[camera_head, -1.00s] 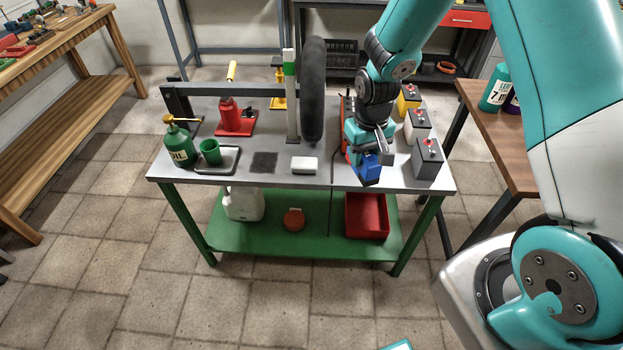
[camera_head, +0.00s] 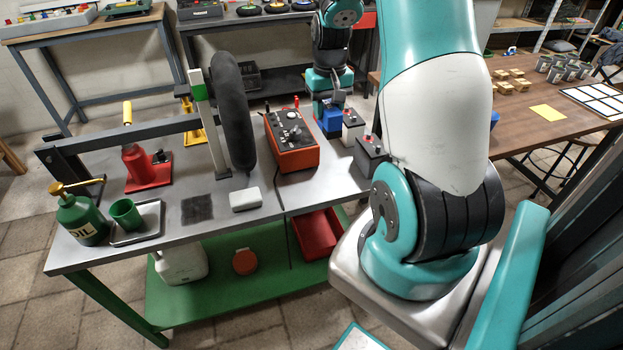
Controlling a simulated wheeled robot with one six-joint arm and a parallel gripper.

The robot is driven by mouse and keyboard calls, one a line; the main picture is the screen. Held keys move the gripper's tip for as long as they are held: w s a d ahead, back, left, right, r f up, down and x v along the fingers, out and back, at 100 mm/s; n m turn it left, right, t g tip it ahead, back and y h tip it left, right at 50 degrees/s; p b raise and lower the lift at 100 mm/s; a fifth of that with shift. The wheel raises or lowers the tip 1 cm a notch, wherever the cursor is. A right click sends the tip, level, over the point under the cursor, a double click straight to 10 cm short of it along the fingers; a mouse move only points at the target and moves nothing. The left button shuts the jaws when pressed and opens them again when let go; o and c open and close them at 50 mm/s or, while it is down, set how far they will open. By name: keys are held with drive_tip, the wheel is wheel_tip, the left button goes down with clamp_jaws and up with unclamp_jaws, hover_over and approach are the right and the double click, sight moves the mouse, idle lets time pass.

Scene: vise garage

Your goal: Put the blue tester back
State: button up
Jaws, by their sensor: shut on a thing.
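The blue tester (camera_head: 329,118) is a small blue box at the back right of the grey workbench (camera_head: 160,238). My gripper (camera_head: 329,100) is shut on it from above. The tester is just left of and behind a battery with a pale case (camera_head: 352,124). I cannot tell whether its underside touches the bench. Its far side and the fingertips are partly hidden.
An orange-red device with a dark panel (camera_head: 292,140) stands left of the tester. A dark battery (camera_head: 369,153) stands in front of the pale one. A black tyre (camera_head: 233,115) stands upright further left. A wooden table (camera_head: 480,115) is at the right.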

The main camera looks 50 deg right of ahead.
drive_tip(key=shift+w+a+f+p, duration=0.1)
drive_tip(key=shift+f+p, duration=0.2)
drive_tip(key=shift+f, duration=4.5)
drive_tip(key=shift+a+f+p, duration=0.1)
drive_tip(key=shift+f+p, duration=0.15)
drive_tip(key=shift+f, duration=4.5)
drive_tip(key=shift+f, duration=0.15)
drive_tip(key=o, duration=1.1)
